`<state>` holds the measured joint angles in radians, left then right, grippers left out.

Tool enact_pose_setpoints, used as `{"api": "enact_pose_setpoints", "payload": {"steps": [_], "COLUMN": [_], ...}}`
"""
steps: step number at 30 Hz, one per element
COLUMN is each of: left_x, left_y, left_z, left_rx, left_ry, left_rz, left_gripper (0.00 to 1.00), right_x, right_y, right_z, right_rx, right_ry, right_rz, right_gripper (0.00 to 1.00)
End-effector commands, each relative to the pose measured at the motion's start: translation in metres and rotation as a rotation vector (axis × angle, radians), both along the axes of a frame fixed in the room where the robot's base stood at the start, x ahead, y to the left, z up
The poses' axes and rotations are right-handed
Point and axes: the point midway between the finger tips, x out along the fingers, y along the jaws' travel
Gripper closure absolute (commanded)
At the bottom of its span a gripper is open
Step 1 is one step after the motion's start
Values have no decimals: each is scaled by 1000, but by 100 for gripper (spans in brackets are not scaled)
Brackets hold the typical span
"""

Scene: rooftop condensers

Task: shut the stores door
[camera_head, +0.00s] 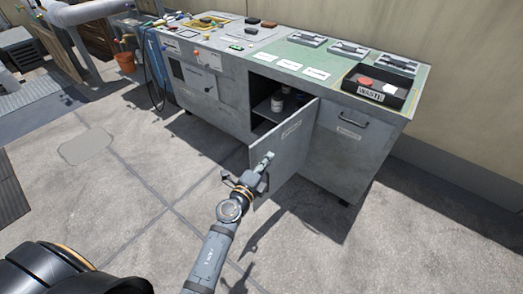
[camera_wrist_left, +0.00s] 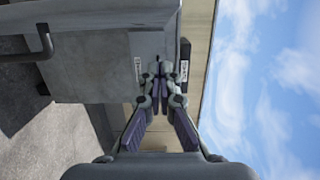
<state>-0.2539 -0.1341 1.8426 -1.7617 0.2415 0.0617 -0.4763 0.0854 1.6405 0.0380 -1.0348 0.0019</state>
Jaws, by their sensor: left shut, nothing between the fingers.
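The stores door (camera_head: 286,146) is a grey metal door with a small label, in the front of the workbench. It stands partly open, swung out toward me from its right side. The opening (camera_head: 262,92) behind it is dark, with a shelf and bottles (camera_head: 277,102). My left gripper (camera_head: 266,159) is shut and empty, in front of the door's outer face near its free edge. I cannot tell whether it touches the door. In the left wrist view the closed fingers (camera_wrist_left: 159,88) point toward grey panels. My right gripper is not in view.
The workbench top (camera_head: 330,87) carries a black waste tray (camera_head: 375,92) and several small items. A closed front (camera_head: 345,155) with a handle is right of the door. An orange bucket (camera_head: 125,63) stands far left.

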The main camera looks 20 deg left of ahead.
Motion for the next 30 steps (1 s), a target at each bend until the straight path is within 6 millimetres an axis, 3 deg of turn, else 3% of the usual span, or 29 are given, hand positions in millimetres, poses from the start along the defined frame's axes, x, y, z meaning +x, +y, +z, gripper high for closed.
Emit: {"api": "enact_pose_setpoints", "payload": {"steps": [2,9,27,30], "left_x": [17,30,34,36], "left_y": [-4,27,37,44], "left_z": [1,-2,-2,-3], "left_rx": [-1,3,0,3], "left_ry": [-3,0,0,-1], "left_rz": [0,0,-8,-27], "left_gripper": [100,100,100,100], "right_x": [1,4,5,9], "right_y": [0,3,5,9], "right_z": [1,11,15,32], "right_rx": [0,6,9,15], "right_ry": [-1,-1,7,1], "right_rz": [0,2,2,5], "right_gripper": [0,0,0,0]}}
